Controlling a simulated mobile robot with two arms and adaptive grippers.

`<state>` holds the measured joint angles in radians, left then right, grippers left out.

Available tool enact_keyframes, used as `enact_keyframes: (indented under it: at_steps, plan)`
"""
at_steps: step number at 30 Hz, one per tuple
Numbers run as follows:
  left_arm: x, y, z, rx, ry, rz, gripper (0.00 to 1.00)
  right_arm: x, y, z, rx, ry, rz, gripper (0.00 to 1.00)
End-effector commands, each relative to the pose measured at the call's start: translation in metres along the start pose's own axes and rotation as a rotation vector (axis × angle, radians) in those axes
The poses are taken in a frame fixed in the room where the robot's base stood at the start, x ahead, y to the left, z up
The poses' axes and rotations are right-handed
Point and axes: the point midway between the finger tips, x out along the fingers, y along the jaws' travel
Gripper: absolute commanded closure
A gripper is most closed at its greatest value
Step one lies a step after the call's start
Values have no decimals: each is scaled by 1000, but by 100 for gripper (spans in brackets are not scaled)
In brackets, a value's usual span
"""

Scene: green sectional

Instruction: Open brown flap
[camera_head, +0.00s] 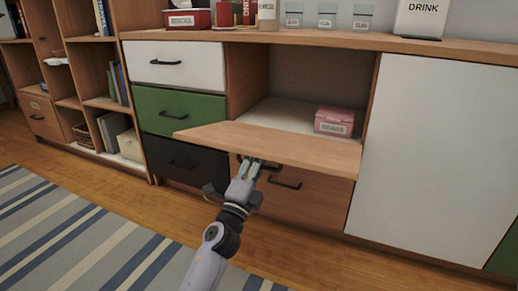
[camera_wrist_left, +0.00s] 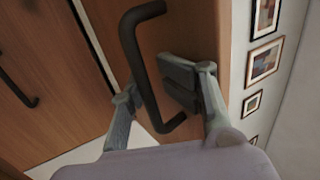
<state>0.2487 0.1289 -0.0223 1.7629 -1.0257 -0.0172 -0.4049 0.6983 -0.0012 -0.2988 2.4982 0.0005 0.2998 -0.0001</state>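The brown flap (camera_head: 290,147) is hinged down from the cabinet's open compartment and stands nearly level, its front edge toward me. Its dark handle (camera_head: 272,165) is on the underside. My left gripper (camera_head: 253,165) is below the flap at this handle. In the left wrist view, the handle (camera_wrist_left: 144,68) runs between the two fingers of my left gripper (camera_wrist_left: 150,82), which close on it from both sides. The flap's wooden face (camera_wrist_left: 190,25) fills much of that view. My right gripper is not in view.
Inside the compartment is a pink box (camera_head: 334,121). Below the flap is a brown drawer (camera_head: 315,202) with its own handle. White (camera_head: 175,62), green (camera_head: 180,112) and black (camera_head: 185,160) drawers stand left; a white door (camera_head: 420,150) is right. A striped rug (camera_head: 70,235) lies in front.

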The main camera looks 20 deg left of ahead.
Motion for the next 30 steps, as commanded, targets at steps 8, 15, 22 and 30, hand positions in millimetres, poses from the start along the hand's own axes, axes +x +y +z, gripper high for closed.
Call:
enact_keyframes:
  at_steps: [8, 15, 22, 30]
  plan:
    - [17, -41, 0, 8, 5, -17, 70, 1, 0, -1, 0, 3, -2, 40]
    - [33, -77, 0, 5, 5, -15, 70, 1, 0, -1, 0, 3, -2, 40]
    - [40, -94, 0, 5, 4, -15, 70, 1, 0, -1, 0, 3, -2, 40]
    - [41, -92, 1, 5, 1, -9, 70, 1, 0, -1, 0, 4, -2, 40]
